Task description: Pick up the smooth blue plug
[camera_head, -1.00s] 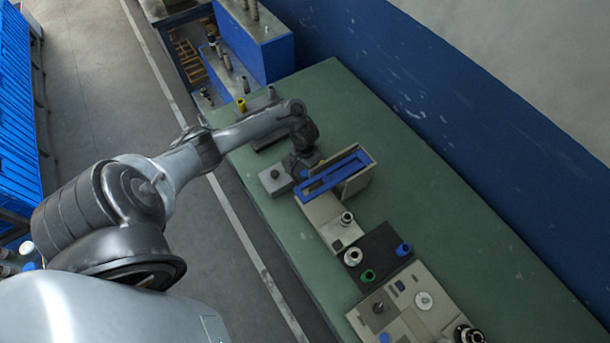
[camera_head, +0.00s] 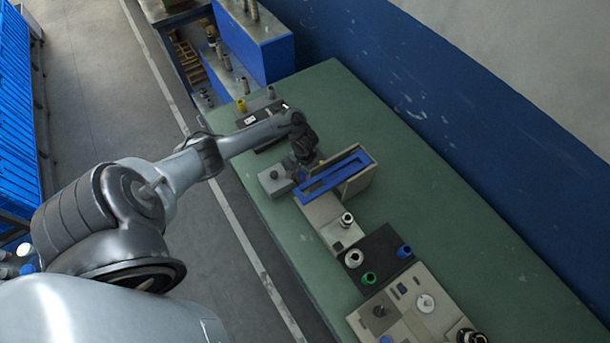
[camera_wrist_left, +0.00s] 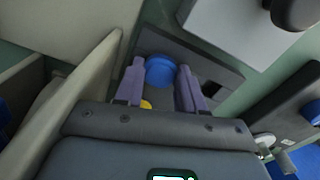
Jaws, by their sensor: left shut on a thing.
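A blue plug (camera_wrist_left: 159,71) with a round, plain face shows in the left wrist view between the two purple-grey fingers of my left gripper (camera_wrist_left: 160,82). The gripper is shut on it. A dark grey plate with a slot lies just beyond the fingertips; I cannot tell whether the plug still touches it. In the head view my left gripper (camera_head: 299,176) is beside the blue-topped frame (camera_head: 335,176), and the plug in it is hidden. Another blue part (camera_head: 404,251) stands on a black block. My right gripper is not in view.
A grey box (camera_head: 273,181) is left of the gripper. The black block (camera_head: 380,243) also bears a green ring (camera_head: 368,278) and a white ring (camera_head: 353,258). A beige fixture (camera_head: 415,300) stands nearer. The green bench (camera_head: 450,230) is clear along the blue wall.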

